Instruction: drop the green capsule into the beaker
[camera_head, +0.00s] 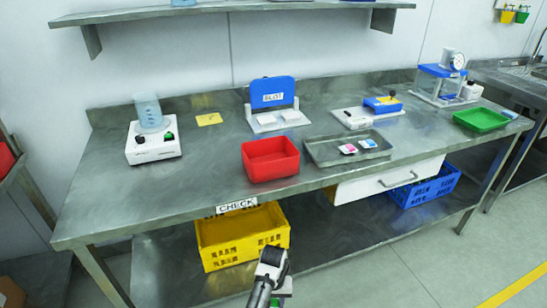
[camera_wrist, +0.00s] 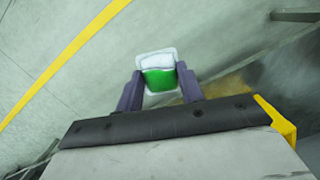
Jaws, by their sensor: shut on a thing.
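The green capsule (camera_wrist: 159,77), a small white-edged piece with a green lower part, is between the two fingers of my gripper (camera_wrist: 160,88) in the wrist view. The fingers are shut on it from both sides. In the head view my gripper (camera_head: 281,287) is low at the bottom edge, in front of the bench, and the capsule is mostly hidden there. The beaker (camera_head: 148,110), clear and bluish, stands upright on a white device (camera_head: 153,150) at the bench's left end, far up and left of my gripper.
The steel bench (camera_head: 110,200) lies between, with its front edge and a yellow crate (camera_head: 240,246) below. On it are a red bin (camera_head: 270,161), a grey tray (camera_head: 320,152) with two small packets, a blue stand (camera_head: 272,92) and a green tray (camera_head: 481,120). A shelf (camera_head: 230,12) hangs above.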

